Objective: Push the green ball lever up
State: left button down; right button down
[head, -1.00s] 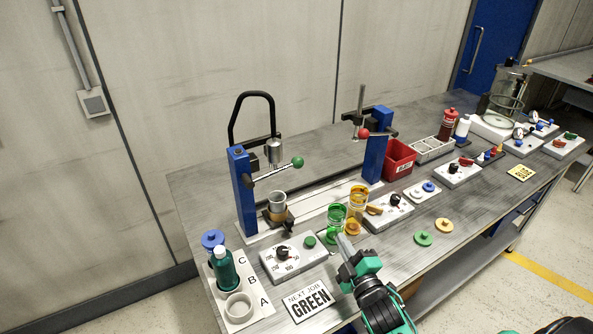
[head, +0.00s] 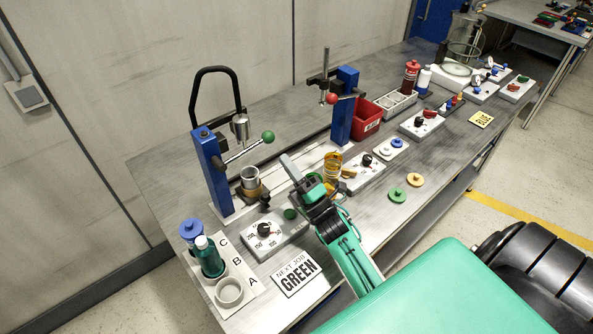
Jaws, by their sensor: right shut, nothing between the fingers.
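The green ball (head: 268,136) sits at the end of a metal lever (head: 243,152) on the left blue press post (head: 212,172). The lever slopes up to the right from the post. My right gripper (head: 287,159) is shut and empty. In the picture its tip is just below and to the right of the green ball, with a gap between them. I cannot tell how far apart they are in depth. My left gripper is out of view.
A second blue post (head: 345,105) with a red ball (head: 332,98) stands to the right. A metal cup (head: 250,178) sits below the left press. An amber glass (head: 332,167) is beside my right gripper, which partly hides a green glass. A dial box (head: 270,237) stands in front.

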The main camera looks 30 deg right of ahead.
aim_at(247, 149)
jog(key=shift+p+x, duration=0.55)
jog(key=shift+x, duration=1.3)
jog(key=shift+r+n+g+y, duration=0.3)
jog(key=shift+r+n+y, duration=0.4)
jog(key=shift+n, duration=0.3)
jog(key=shift+r+n+g+y, duration=0.3)
jog(key=shift+r+n+y, duration=0.4)
jog(key=shift+n, duration=0.3)
jog(key=shift+f+b, duration=0.15)
jog(key=shift+b, duration=0.2)
